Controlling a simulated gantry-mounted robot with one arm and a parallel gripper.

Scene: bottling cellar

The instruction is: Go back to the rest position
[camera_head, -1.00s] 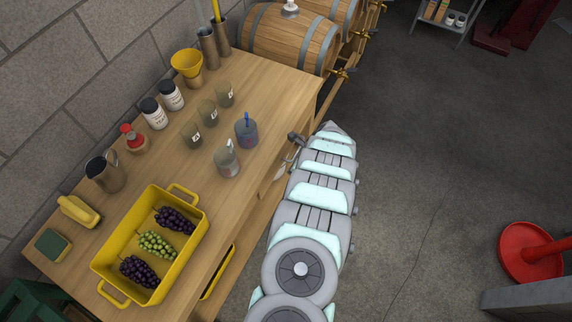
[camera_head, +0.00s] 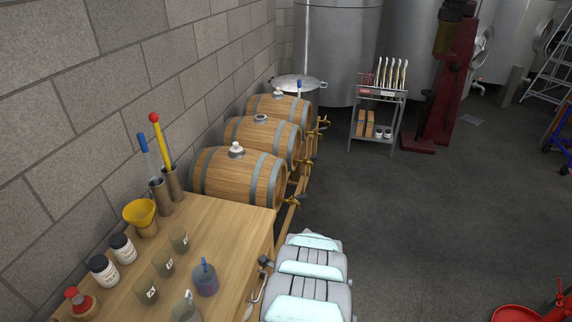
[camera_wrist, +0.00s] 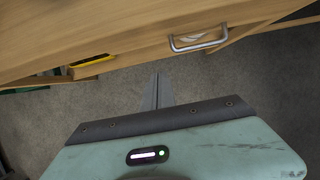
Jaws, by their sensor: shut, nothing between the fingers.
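My gripper (camera_wrist: 158,92) shows in the wrist view with its two fingers together and nothing between them. It hangs over bare floor, just off the side of the wooden workbench (camera_wrist: 110,32). A metal drawer handle (camera_wrist: 200,43) on the bench side is above and right of the fingertips in that view, apart from them. In the head view my arm lies along the right side of the bench (camera_head: 225,225); the fingers cannot be made out there.
On the bench stand labelled glasses (camera_head: 163,264), a cup with a blue tool (camera_head: 206,281), white jars (camera_head: 123,249) and a yellow funnel (camera_head: 140,214). Barrels with taps (camera_head: 235,178) stand behind. A shelf cart (camera_head: 376,118) is farther off.

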